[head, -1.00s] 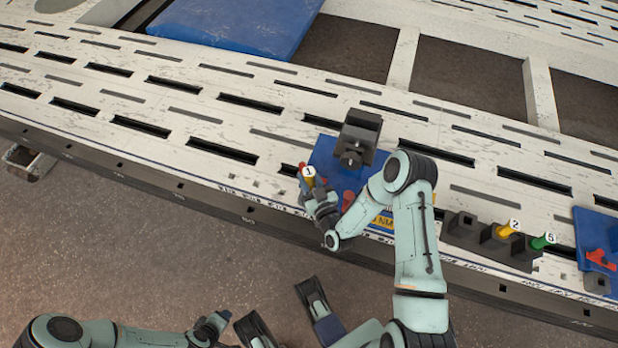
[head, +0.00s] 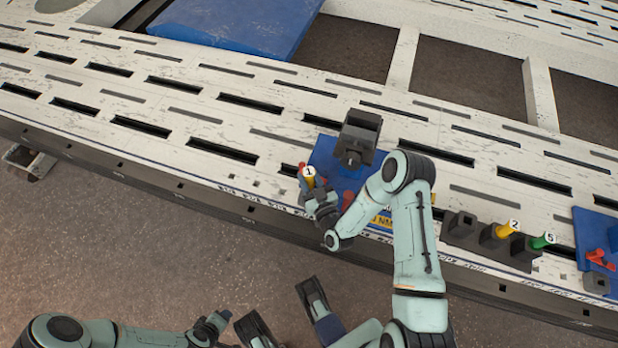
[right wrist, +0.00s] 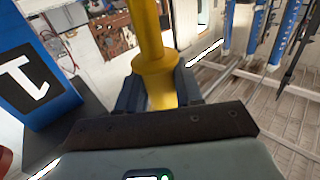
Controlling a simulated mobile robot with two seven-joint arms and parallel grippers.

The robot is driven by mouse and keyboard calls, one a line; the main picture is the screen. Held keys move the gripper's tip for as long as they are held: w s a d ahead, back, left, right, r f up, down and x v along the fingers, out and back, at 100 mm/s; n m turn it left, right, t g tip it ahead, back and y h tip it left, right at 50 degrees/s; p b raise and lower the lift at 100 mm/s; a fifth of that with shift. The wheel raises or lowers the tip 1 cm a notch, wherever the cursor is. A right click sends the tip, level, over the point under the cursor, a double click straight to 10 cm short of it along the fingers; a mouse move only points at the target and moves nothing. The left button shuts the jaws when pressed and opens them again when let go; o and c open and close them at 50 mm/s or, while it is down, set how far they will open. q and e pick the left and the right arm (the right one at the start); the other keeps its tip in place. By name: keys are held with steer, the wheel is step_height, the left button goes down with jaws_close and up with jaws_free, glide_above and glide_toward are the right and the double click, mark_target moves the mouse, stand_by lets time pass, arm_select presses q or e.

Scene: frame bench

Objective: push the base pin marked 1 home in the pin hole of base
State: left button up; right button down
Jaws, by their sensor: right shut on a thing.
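The base pin marked 1 (head: 309,181) is yellow with a white numbered top, at the front left of the blue base (head: 324,152). My right gripper (head: 312,193) is shut on it. In the right wrist view the yellow pin (right wrist: 153,55) stands between the two dark fingers. The pin hole is hidden, so I cannot tell how deep the pin sits. A dark block (head: 358,138) stands on the base, with a red part beside my gripper. My left gripper (head: 213,325) is low at the left, away from the bench; its jaws are too small to read.
A dark holder (head: 462,228) to the right carries a yellow pin marked 2 (head: 505,231) and a green pin marked 5 (head: 541,242). Another blue base (head: 590,228) with a red part lies at the far right. The slotted white frame (head: 190,115) is clear at the left.

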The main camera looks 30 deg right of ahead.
arm_select(q)
step_height(320, 180, down, 6)
steer(key=b, duration=0.5)
steer(key=shift+w+b, duration=0.2)
steer(key=shift+b, duration=0.1)
arm_select(e)
steer(key=shift+f, duration=4)
steer(key=c, duration=0.7)
jaws_free()
steer(key=shift+o, duration=0.2)
steer(key=shift+f, duration=0.1)
arm_select(q)
steer(key=s+a+f+g, duration=0.2)
steer(key=s+g, duration=0.1)
steer(key=s, duration=0.5)
steer(key=w+d+r+t+p, duration=0.1)
steer(key=w+r+t+p, duration=0.2)
steer(key=w+r, duration=0.3)
steer(key=shift+w+d+r+p, duration=0.15)
steer(key=shift+w+r+p, duration=0.15)
steer(key=shift+w+p, duration=0.6)
arm_select(e)
steer(key=s+a, duration=0.1)
steer(key=s, duration=1.2)
steer(key=shift+s+a, duration=0.15)
steer(key=shift+a, duration=0.15)
